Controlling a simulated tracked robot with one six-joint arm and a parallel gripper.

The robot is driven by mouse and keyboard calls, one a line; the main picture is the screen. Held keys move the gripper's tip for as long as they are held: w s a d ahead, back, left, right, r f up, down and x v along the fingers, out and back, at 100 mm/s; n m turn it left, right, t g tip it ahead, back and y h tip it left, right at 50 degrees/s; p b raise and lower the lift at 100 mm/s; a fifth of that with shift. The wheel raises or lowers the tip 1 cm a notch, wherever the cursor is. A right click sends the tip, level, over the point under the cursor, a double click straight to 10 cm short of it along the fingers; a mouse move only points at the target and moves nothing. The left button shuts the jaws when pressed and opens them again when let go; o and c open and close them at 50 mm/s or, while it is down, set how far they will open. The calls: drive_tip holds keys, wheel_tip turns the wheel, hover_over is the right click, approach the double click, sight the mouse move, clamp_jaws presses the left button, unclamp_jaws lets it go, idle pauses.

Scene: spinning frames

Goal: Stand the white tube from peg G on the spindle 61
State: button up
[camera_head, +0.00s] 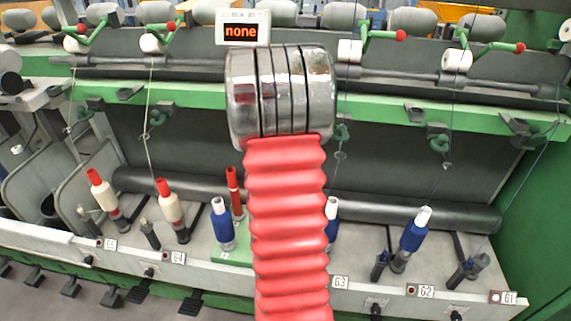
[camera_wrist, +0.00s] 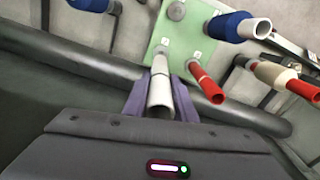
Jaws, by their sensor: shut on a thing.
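The white tube (camera_wrist: 160,88) is in the wrist view, standing between the two purple fingers of my gripper (camera_wrist: 160,108), which is shut on it. Its far end is near the green plate (camera_wrist: 184,42); I cannot tell whether it is clear of its peg. In the head view my red arm hides the gripper and the white tube. The label of spindle 61 (camera_head: 508,298) is at the far right of the rail. A dark spindle (camera_head: 471,268) behind that label carries no tube or bobbin.
A red tube (camera_wrist: 206,82) stands on the plate right of my gripper. Blue bobbins (camera_head: 413,230) on white tubes and cream bobbins (camera_head: 169,202) on red tubes stand along the rail. Threads hang at the right. A display (camera_head: 243,28) reads "none".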

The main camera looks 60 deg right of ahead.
drive_tip(key=s+a+f+m, duration=0.1)
drive_tip(key=s+a+f, duration=0.1)
drive_tip(key=s+a, duration=0.2)
drive_tip(key=shift+s+a+f+m, duration=0.3)
drive_tip(key=shift+s+a+m, duration=0.1)
drive_tip(key=shift+a, duration=0.6)
